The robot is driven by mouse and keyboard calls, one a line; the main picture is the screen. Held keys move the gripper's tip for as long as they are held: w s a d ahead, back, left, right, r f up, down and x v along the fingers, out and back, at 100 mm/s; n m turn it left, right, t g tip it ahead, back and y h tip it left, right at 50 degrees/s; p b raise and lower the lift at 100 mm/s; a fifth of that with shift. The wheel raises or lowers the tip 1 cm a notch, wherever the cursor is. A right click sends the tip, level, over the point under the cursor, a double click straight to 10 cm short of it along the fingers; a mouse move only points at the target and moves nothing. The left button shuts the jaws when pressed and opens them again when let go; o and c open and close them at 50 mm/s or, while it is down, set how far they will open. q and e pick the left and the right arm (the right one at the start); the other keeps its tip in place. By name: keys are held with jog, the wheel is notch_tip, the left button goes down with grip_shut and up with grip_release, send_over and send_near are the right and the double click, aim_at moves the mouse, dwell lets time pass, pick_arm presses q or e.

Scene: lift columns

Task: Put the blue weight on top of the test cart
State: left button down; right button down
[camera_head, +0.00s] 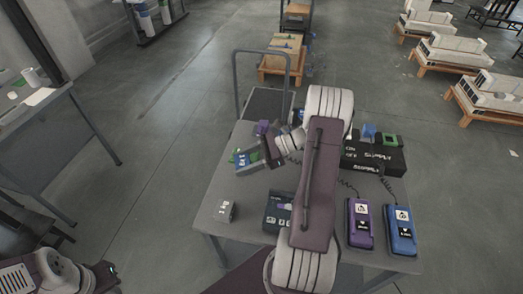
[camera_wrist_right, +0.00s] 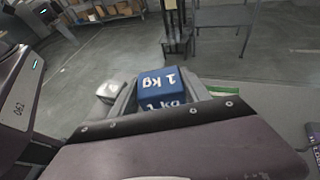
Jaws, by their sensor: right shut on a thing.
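The blue weight (camera_wrist_right: 165,90), marked 1 kg, sits between the fingers of my right gripper (camera_wrist_right: 163,98) in the right wrist view, and the gripper is shut on it. In the head view my right gripper (camera_head: 257,156) is over the left part of the grey table, and the weight (camera_head: 240,160) shows only as a small blue patch. Whether it touches the table is unclear. A cart with a tall push handle and dark deck (camera_head: 262,104), seemingly the test cart, stands just behind the table. My left gripper (camera_head: 105,273) is at the lower left, its fingers unclear.
The grey table (camera_head: 203,221) holds a light grey weight (camera_head: 224,211), a black supply box (camera_head: 375,158), a purple handset (camera_head: 360,224) and a blue handset (camera_head: 400,229). A green item (camera_head: 254,154) lies near the right gripper. My right arm hides the table's middle.

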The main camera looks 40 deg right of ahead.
aim_at(235, 186)
jog(key=a+f, duration=0.1)
jog(key=a, duration=0.1)
jog(key=a+f, duration=0.1)
jog(key=a, duration=0.1)
jog(key=shift+f, duration=0.1)
jog(key=shift+d+f, duration=0.1)
jog(key=shift+f, duration=1.95)
jog(key=shift+b, duration=0.3)
jog(key=c, duration=0.5)
grip_release()
jog(key=shift+s+f, duration=0.1)
